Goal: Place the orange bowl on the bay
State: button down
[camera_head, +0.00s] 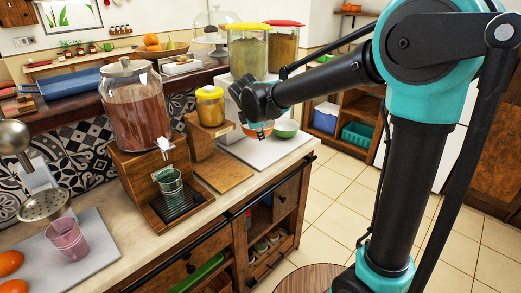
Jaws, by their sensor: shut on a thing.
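The orange bowl (259,133) is mostly hidden behind my gripper (257,128), over or on a pale board (250,151) at the right end of the counter. My gripper points down and is shut on the bowl. I cannot tell whether the bowl touches the board. A green bowl (286,128) is just right of it. Open bays show under the counter (259,219) and in a wooden shelf unit (355,133) at the back right; I cannot tell which is the task's bay.
A wooden stand (215,172) with a yellow-lidded jar (210,105) and a large drink dispenser (136,108) are left of my gripper. Tall lidded containers (247,52) stand behind it.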

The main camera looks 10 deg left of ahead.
notch_tip(320, 180, down, 6)
jog(key=shift+s+d+f, duration=0.1)
jog(key=shift+s+d, duration=0.05)
jog(key=shift+f, duration=0.3)
jog(key=c, duration=1.5)
grip_release()
jog(key=shift+f, duration=0.1)
jog(key=shift+c, duration=0.2)
